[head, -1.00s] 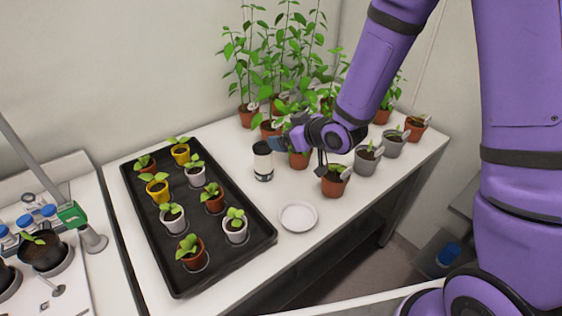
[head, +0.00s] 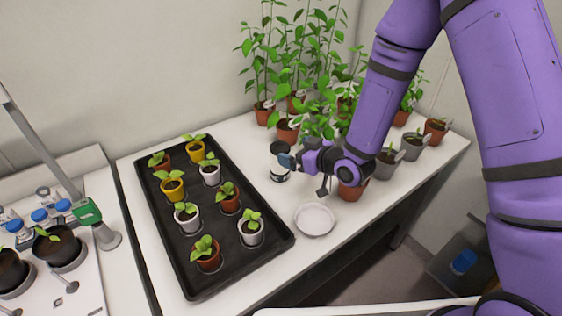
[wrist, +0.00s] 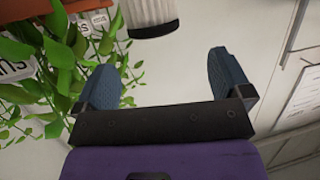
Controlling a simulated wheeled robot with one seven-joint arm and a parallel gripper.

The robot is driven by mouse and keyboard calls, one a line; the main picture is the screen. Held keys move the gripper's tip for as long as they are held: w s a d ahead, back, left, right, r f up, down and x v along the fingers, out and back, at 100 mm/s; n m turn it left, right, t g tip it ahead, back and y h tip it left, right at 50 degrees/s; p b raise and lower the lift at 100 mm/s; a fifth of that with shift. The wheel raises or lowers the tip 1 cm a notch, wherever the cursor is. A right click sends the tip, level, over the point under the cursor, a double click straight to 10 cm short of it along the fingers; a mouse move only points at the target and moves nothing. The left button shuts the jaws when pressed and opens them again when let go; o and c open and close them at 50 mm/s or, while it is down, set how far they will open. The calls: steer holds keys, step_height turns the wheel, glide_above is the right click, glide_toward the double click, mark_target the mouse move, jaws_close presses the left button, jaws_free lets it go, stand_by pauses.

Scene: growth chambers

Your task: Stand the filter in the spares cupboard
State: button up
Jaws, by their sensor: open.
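The filter's ribbed white side and dark end (wrist: 152,22) show beyond the fingertips at the top of that view. I cannot make out the spares cupboard in either view.
A black tray (head: 180,262) of potted seedlings lies left of the filter. A white saucer (head: 315,219) is in front of my gripper. Tall leafy plants (head: 300,65) crowd the back, and several pots stand to the right. Leaves (wrist: 30,80) come close to the left finger.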

mark_target(281, 147)
steer(key=x, duration=0.2)
steer(key=shift+w+a+f, duration=0.1)
steer(key=shift+w+a, duration=0.05)
steer(key=shift+w, duration=0.05)
steer(key=shift+d+f+x, duration=0.15)
steer(key=shift+f+x, duration=0.05)
steer(key=shift+x, duration=1.1)
steer(key=shift+d+f+x, duration=0.15)
steer(key=shift+x, duration=1.15)
steer(key=shift+w, duration=0.15)
steer(key=c, duration=1.5)
steer(key=shift+r, duration=0.1)
